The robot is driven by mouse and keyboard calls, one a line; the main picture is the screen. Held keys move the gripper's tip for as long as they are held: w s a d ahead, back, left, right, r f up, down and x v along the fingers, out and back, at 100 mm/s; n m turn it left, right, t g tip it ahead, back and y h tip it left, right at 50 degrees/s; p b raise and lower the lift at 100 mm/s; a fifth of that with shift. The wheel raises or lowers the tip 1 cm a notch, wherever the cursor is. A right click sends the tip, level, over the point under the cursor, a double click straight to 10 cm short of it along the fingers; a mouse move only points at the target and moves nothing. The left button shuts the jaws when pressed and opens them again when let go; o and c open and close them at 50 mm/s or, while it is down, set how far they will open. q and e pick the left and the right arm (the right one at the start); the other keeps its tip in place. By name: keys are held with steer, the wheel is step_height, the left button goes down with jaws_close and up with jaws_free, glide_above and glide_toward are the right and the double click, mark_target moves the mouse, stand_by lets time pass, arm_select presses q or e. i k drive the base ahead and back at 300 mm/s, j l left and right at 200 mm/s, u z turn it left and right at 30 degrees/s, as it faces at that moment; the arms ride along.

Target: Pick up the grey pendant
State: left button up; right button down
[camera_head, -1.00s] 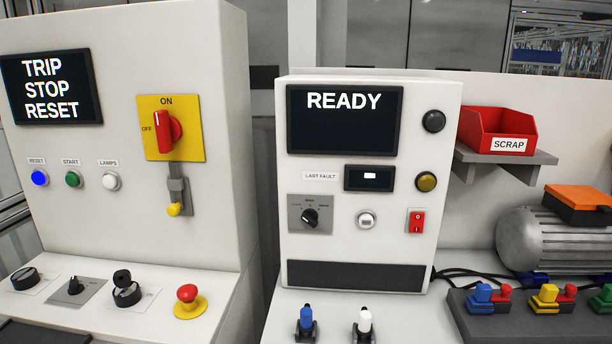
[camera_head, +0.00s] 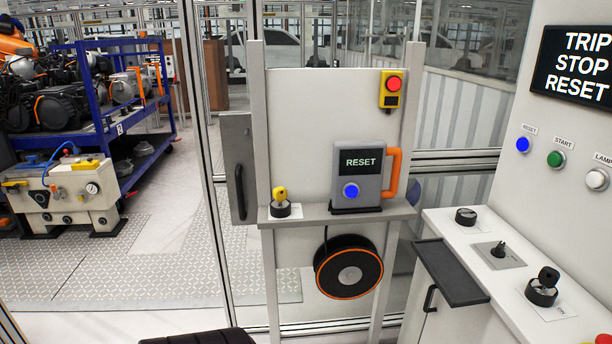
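The grey pendant (camera_head: 368,194) stands upright on a narrow grey shelf (camera_head: 322,217) in the middle of the head view. It has a dark screen reading RESET, a lit blue button and an orange handle (camera_head: 392,172) on its right side. Nothing is touching it from my side.
A yellow key switch (camera_head: 280,201) sits left on the shelf, and a black-orange cable reel (camera_head: 348,266) hangs below. A yellow box with a red button (camera_head: 391,88) is above. The control console (camera_head: 520,270) with a black tray (camera_head: 450,273) stands to the right. Patterned floor lies left.

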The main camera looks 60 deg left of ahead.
mark_target(361, 163)
steer(key=u, duration=1.65)
